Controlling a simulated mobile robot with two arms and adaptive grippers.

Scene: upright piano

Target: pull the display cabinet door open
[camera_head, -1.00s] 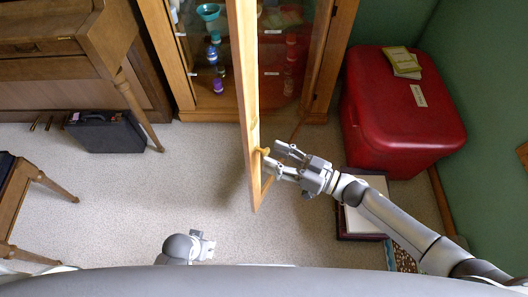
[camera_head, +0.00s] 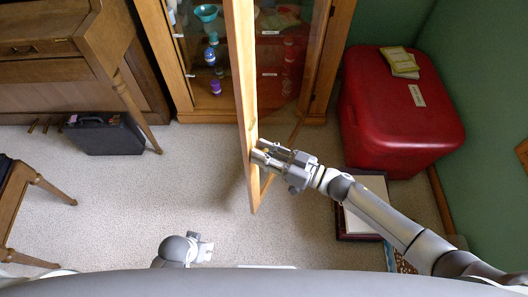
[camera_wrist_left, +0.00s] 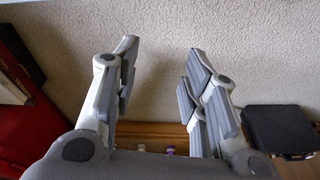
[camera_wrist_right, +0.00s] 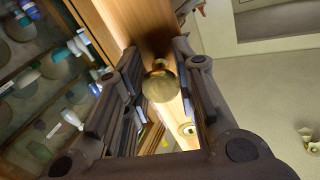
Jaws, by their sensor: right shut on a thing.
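The display cabinet (camera_head: 185,85) stands at the top middle of the head view, with glassware on its shelves. Its wood-framed door (camera_head: 246,100) is swung out toward me, seen nearly edge-on. My right gripper (camera_head: 258,150) is at the right side of the door and shut on its round brass knob (camera_wrist_right: 160,86), which sits between the fingers in the right wrist view. In the head view the fingers mostly hide the knob. My left gripper (camera_head: 207,247) is low over the floor, left of the door, empty and open in the left wrist view (camera_wrist_left: 163,55).
A red chest (camera_head: 400,115) stands right of the cabinet, near the green wall. A framed picture (camera_head: 365,215) lies beneath my right arm. A dark case (camera_head: 105,135) and wooden furniture (camera_head: 45,85) stand at left. The carpet (camera_head: 190,180) left of the door is clear.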

